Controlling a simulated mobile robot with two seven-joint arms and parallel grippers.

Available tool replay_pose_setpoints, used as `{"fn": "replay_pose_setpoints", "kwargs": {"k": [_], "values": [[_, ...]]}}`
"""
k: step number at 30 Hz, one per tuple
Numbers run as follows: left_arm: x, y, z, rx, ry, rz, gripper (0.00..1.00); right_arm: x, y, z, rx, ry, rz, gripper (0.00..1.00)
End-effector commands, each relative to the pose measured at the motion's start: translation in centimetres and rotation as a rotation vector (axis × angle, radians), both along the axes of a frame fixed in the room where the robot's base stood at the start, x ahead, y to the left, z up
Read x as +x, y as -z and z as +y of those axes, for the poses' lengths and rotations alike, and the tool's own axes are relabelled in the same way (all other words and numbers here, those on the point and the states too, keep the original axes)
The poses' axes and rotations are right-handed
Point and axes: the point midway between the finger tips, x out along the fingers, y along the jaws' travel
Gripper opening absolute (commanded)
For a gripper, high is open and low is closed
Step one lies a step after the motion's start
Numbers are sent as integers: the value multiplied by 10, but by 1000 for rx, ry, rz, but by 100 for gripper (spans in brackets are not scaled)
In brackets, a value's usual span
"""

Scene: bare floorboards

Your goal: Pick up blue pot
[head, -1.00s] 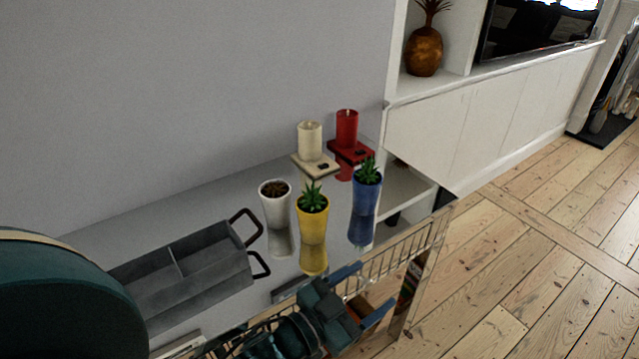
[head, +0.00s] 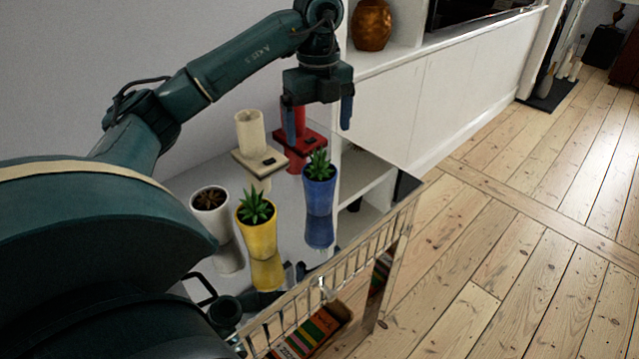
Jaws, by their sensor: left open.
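The blue pot (head: 319,193) holds a green succulent and stands upright near the right end of the reflective table top (head: 292,227). My left gripper (head: 318,124) is open and empty, fingers pointing down. In the picture it hangs above the blue pot, in front of the red candle stand; its height over the pot is hard to judge. The blue pot is in full view and apart from the fingers. My right gripper is not clearly visible.
A yellow pot (head: 258,238) and a white pot (head: 209,215) stand left of the blue pot. A cream candle (head: 250,131) and a red candle stand (head: 299,150) are behind. A wire rail (head: 330,279) edges the table front. Open floorboards (head: 500,250) lie to the right.

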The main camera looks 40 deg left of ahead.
Motion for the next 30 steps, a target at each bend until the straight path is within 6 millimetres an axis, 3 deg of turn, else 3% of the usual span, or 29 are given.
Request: {"fn": "replay_pose_setpoints", "kwargs": {"k": [12, 17, 25, 30], "values": [[-2, 68, 2, 10, -9, 6, 91, -2, 4, 0, 9, 0, 4, 28], [-1, 77, 1, 9, -8, 3, 91, -2, 3, 0, 9, 1, 3, 28], [-3, 115, -3, 8, -7, 5, 91, -2, 2, 0, 5, 0, 3, 28], [-3, 127, -3, 7, -7, 2, 91, -2, 2, 0, 4, 0, 2, 28]]}}
